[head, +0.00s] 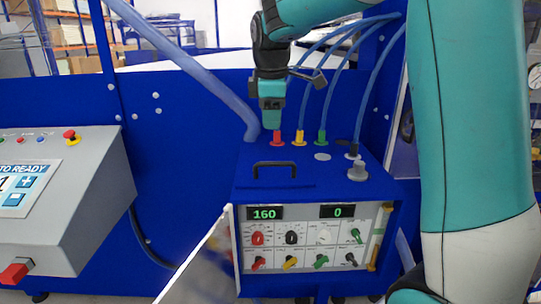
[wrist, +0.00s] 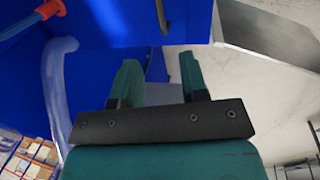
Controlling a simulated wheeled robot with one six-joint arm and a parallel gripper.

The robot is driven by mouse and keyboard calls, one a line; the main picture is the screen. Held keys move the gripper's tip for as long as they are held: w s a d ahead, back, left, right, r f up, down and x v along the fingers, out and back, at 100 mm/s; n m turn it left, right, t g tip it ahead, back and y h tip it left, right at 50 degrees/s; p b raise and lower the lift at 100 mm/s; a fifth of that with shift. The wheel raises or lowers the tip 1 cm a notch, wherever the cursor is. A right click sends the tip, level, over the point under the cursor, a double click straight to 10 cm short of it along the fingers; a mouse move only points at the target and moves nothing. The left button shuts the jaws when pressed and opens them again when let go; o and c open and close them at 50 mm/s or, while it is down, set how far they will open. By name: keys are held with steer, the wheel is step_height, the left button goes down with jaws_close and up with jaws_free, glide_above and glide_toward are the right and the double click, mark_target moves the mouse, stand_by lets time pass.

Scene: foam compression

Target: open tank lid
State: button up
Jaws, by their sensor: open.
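The blue tank (head: 330,185) stands in the middle of the head view, with gauges and knobs on its front. Its lid has a black bar handle (head: 274,164) on the top left and appears closed, flat with the top. My gripper (head: 271,112) is above and behind the handle in the head view, pointing down, with nothing between its jaws. In the wrist view, my open fingers (wrist: 160,65) are apart, and a dark handle part (wrist: 163,14) shows beyond them at the top edge. The exact gap to the handle cannot be told.
Red, yellow and green hose fittings (head: 300,138) with blue hoses stand at the tank's back edge. A grey cap (head: 357,171) is on its right. A panel door (head: 205,262) hangs open at the front left. A grey control console (head: 70,200) stands left.

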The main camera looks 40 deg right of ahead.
mark_target(271, 163)
steer(key=f, duration=0.4)
steer(key=w+d+f+p, duration=0.1)
steer(key=f, duration=0.3)
steer(key=w+f+p, duration=0.1)
steer(key=f, duration=0.3)
steer(key=shift+d, duration=0.15)
steer(key=shift+c, duration=0.2)
jaws_close()
